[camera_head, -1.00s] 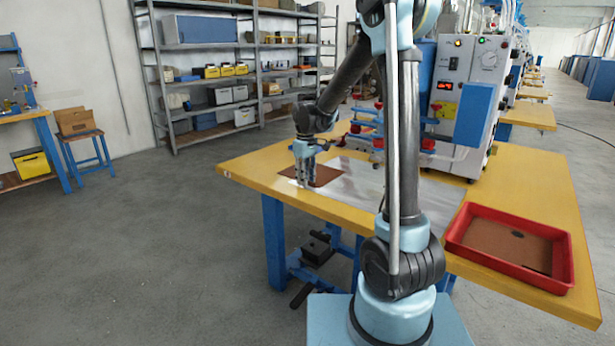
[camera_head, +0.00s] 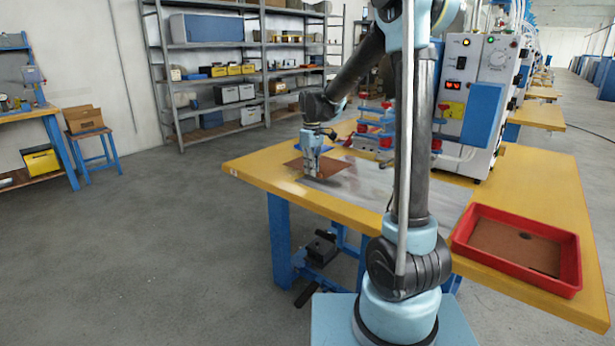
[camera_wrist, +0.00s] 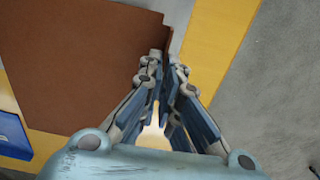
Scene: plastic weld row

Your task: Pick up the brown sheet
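The brown sheet (camera_head: 333,167) lies flat at the left end of the yellow table, beside a shiny grey plate. In the wrist view the brown sheet (camera_wrist: 85,65) fills the upper left. A second brown edge shows just past its right edge, so there seem to be stacked sheets, slightly offset. My gripper (camera_head: 311,176) is at the sheet's near edge, pointing down. In the wrist view my gripper (camera_wrist: 166,62) has its fingertips close together with brown edge between them, so it looks shut on the sheet. The exact contact is partly hidden by the fingers.
A red tray (camera_head: 463,247) with a brown piece (camera_head: 510,245) inside stands at the right of the yellow table (camera_head: 545,185). The grey plate (camera_head: 380,185) lies in the middle. A welding machine (camera_head: 480,110) stands behind.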

